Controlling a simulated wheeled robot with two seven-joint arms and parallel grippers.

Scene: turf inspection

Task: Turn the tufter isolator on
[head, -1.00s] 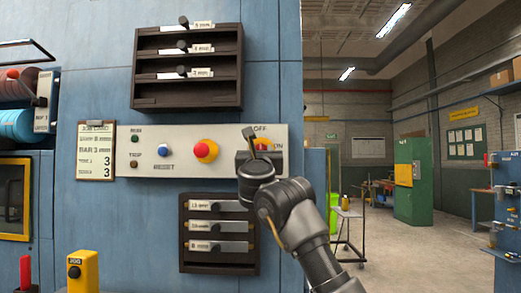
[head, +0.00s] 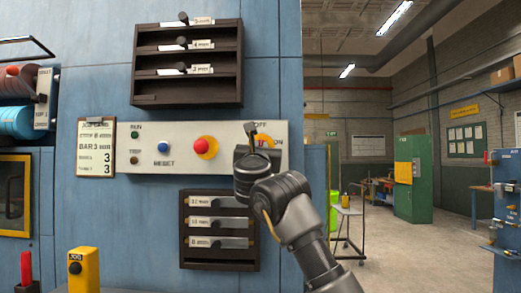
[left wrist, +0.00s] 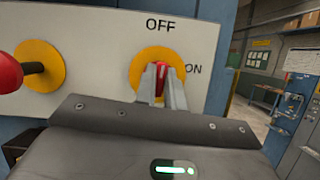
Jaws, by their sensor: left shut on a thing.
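The tufter isolator is a red handle (left wrist: 160,84) on a yellow round plate (left wrist: 150,62), at the right end of the pale control panel. OFF is printed above it and ON to its right. In the left wrist view the handle stands about upright, toward OFF. My left gripper (left wrist: 161,90) is shut on the handle, one finger on each side, hiding part of it. In the head view the left gripper (head: 256,143) covers much of the isolator (head: 265,141). My right gripper is not in view.
A red mushroom button (head: 206,147) on a yellow plate and a blue reset button (head: 163,147) sit left on the same panel. Dark label racks (head: 187,99) are fixed above and below. A job card (head: 96,148) hangs left. Open floor lies to the right.

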